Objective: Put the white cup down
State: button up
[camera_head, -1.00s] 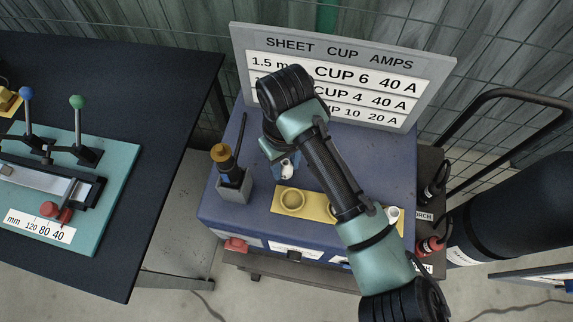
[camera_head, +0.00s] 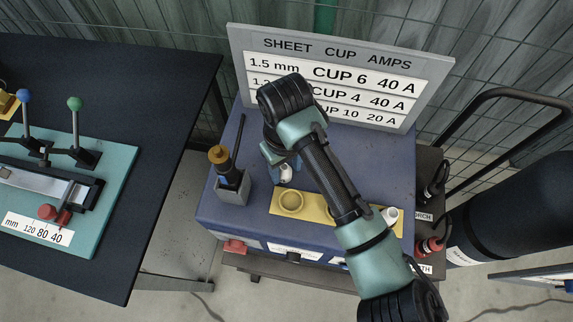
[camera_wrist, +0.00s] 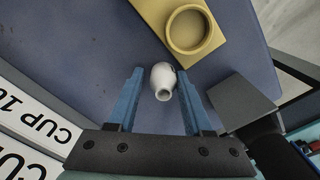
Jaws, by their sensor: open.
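The white cup (camera_wrist: 163,82) is between the two blue fingers of my gripper (camera_wrist: 160,72) in the wrist view. The fingers are open, with a gap on each side of the cup. It has a rounded body and a narrower round end facing the camera. In the head view the white cup (camera_head: 286,174) shows just below my gripper, over the blue top of the cabinet (camera_head: 375,165). It is beside the yellow holder (camera_head: 317,212), not in it. My wrist hides part of the cup there.
An empty yellow ring (camera_head: 290,202) is on the holder's left part. Another white piece (camera_head: 391,214) is at its right end. A grey block with a torch-like tool (camera_head: 232,182) stands to the left. A sign (camera_head: 340,75) stands behind.

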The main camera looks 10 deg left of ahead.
aim_at(284, 167)
jog(key=shift+s+a, duration=0.2)
jog(key=shift+a, duration=0.05)
notch_tip(284, 167, up, 12)
jog(key=p, duration=0.1)
jog(key=shift+r+p, duration=0.2)
jog(key=shift+p, duration=0.1)
jog(key=shift+w+d, duration=0.1)
